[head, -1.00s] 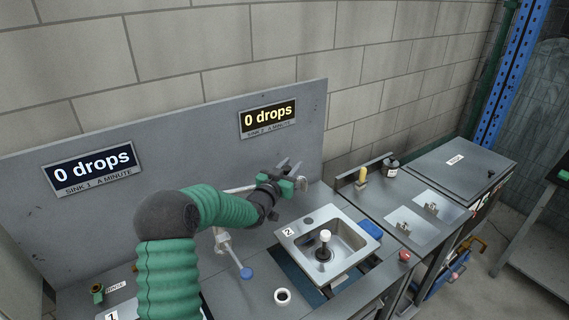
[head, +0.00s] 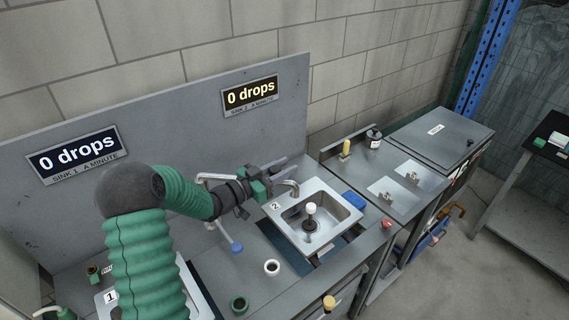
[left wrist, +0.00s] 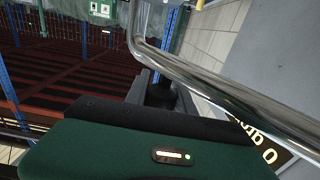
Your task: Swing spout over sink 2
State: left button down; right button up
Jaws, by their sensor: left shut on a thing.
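The chrome spout (head: 216,177) runs from its base between the two sinks towards sink 2 (head: 272,217). Its bent-down end (head: 293,185) appears against the back rim of sink 2, short of the bowl in the picture. My left gripper (head: 274,175) is shut on the spout near that end. In the left wrist view the shiny tube (left wrist: 215,85) passes beside the dark fingers (left wrist: 160,92); the exact contact is hard to see. A black plunger-like thing with a white knob (head: 310,209) stands in the sink 2 bowl. My right gripper is out of view.
A blue-tipped lever (head: 237,247) and a white cup-like ring (head: 272,267) are left of sink 2. A blue sponge-like block (head: 353,200) and a red knob (head: 386,224) are to its right. The back panel's sink 2 sign (head: 250,95) reads 0 drops.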

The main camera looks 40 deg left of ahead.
pick_arm(q)
jog(key=c, duration=1.4)
grip_release()
jog(key=shift+a, duration=0.1)
jog(key=o, duration=0.3)
jog(key=shift+a, duration=0.1)
jog(key=shift+o, duration=0.2)
jog(key=b+v, duration=0.2)
jog(key=v, duration=1.5)
jog(key=shift+a+f, duration=0.1)
